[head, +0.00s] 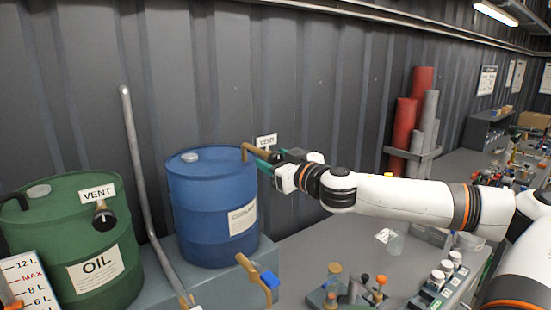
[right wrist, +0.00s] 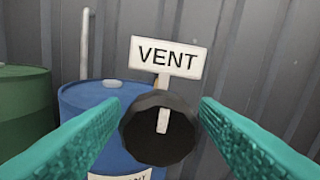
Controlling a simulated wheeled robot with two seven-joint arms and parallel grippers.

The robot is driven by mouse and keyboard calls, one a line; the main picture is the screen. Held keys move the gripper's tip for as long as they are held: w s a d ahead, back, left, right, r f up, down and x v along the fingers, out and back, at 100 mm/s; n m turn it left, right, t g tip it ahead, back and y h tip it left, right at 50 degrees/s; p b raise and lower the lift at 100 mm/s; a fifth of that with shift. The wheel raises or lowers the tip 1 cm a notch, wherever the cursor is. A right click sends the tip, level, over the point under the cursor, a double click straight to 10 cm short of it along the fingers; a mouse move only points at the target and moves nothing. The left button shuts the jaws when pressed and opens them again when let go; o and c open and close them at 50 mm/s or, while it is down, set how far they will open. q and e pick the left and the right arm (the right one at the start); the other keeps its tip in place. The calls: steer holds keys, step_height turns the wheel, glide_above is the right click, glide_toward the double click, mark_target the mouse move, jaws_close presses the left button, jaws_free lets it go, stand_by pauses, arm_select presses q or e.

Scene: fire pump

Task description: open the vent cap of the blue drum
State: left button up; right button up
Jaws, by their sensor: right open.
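The blue drum (head: 207,222) stands upright on a grey ledge, with a pale label on its side. In the head view the cap is hidden behind my gripper. My right gripper (head: 263,160) is at the drum's upper right side. Its teal fingers are open, one on each side of the cap in the wrist view; I cannot tell whether they touch it. My left gripper is out of view.
A green oil drum (head: 78,255) with its own vent cap (head: 104,219) stands to the left. A grey pipe (head: 136,160) leans between the drums. A blue-handled valve (head: 269,280) is in front.

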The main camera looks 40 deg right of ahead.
steer(key=c, duration=1)
